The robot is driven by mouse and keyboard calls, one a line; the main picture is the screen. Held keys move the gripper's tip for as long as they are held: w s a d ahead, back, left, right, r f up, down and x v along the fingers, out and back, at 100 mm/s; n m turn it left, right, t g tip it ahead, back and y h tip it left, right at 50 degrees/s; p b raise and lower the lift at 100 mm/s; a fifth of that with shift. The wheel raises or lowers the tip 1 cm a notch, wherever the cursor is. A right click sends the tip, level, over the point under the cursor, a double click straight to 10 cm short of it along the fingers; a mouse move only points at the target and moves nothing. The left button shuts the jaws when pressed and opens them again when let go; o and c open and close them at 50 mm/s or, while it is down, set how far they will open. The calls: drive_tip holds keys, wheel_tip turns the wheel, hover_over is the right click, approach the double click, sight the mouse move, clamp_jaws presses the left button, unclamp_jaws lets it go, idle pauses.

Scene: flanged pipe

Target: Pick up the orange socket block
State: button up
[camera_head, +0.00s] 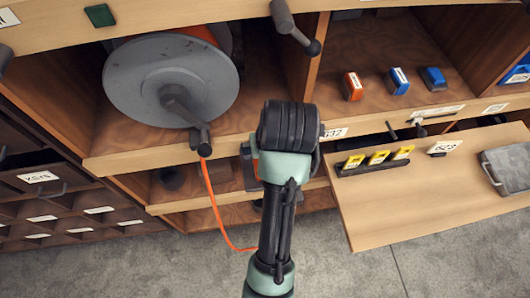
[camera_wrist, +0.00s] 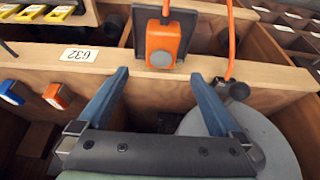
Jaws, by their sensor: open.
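In the head view only a sliver of orange shows beside my arm, mostly hidden. My gripper (camera_wrist: 160,76) has two blue fingers spread wide with nothing between them. The block lies beyond the fingertips, roughly centred between them and apart from them. In the head view my wrist hides the fingers.
A grey cable reel (camera_head: 172,80) fills the left compartment, its orange cable (camera_head: 213,200) hanging down in front. A small orange block (camera_head: 353,86) and two blue ones (camera_head: 397,82) stand on the right shelf. A pulled-out board (camera_head: 430,190) with yellow-topped items (camera_head: 378,158) juts out at right.

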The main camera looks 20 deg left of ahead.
drive_tip(key=x, duration=0.6)
drive_tip(key=shift+w+a+f+p, duration=0.1)
drive_tip(key=shift+f+p, duration=0.1)
drive_tip(key=shift+p, duration=0.2)
drive_tip(key=shift+s+p+x, duration=0.2)
drive_tip(key=shift+p+x, duration=0.65)
drive_tip(key=shift+x, duration=1.9)
clamp_jaws()
